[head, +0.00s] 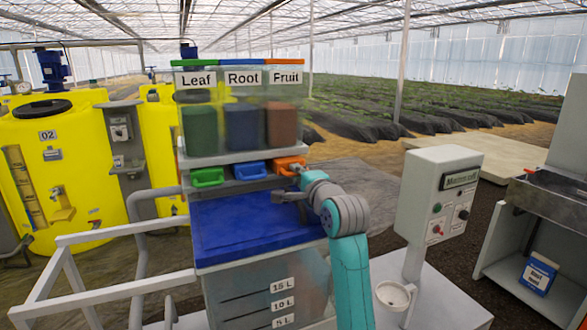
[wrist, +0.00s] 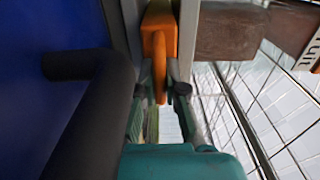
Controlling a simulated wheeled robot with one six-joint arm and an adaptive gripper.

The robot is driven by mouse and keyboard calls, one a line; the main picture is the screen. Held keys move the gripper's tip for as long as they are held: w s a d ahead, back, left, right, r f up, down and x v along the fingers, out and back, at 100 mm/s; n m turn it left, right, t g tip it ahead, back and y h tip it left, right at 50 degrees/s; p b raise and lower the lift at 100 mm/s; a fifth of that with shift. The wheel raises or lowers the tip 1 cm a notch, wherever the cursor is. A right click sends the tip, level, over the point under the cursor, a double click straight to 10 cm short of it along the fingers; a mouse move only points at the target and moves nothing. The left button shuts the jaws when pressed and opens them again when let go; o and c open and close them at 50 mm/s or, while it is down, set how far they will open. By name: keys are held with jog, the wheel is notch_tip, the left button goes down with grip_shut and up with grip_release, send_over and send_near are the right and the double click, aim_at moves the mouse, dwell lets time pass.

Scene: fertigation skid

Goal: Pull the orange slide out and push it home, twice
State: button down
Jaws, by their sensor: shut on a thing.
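The orange slide (head: 287,164) sits under the Fruit hopper (head: 281,122), at the right end of a row of three slides. Its front looks about level with the blue slide beside it; I cannot tell exactly how far out it stands. My gripper (head: 299,171) reaches it from the front right. In the wrist view the orange slide (wrist: 158,42) runs down between the two fingertips of my gripper (wrist: 161,88), which are shut on its handle. The fingers hide part of the handle.
The blue slide (head: 250,170) and green slide (head: 208,178) are to the left. Below is the blue lid (head: 235,222) of a mixing tank, with a dark curved bar (wrist: 85,95) near my gripper. A control box (head: 440,195) on a post stands to the right.

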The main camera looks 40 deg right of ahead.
jog(key=shift+w+d, duration=0.2)
jog(key=shift+w, duration=0.45)
jog(key=shift+v, duration=3.4)
jog(key=shift+x, duration=3.4)
jog(key=c, duration=1)
grip_release()
jog(key=shift+c, duration=0.2)
jog(key=shift+s, duration=0.15)
jog(key=shift+v, duration=3.4)
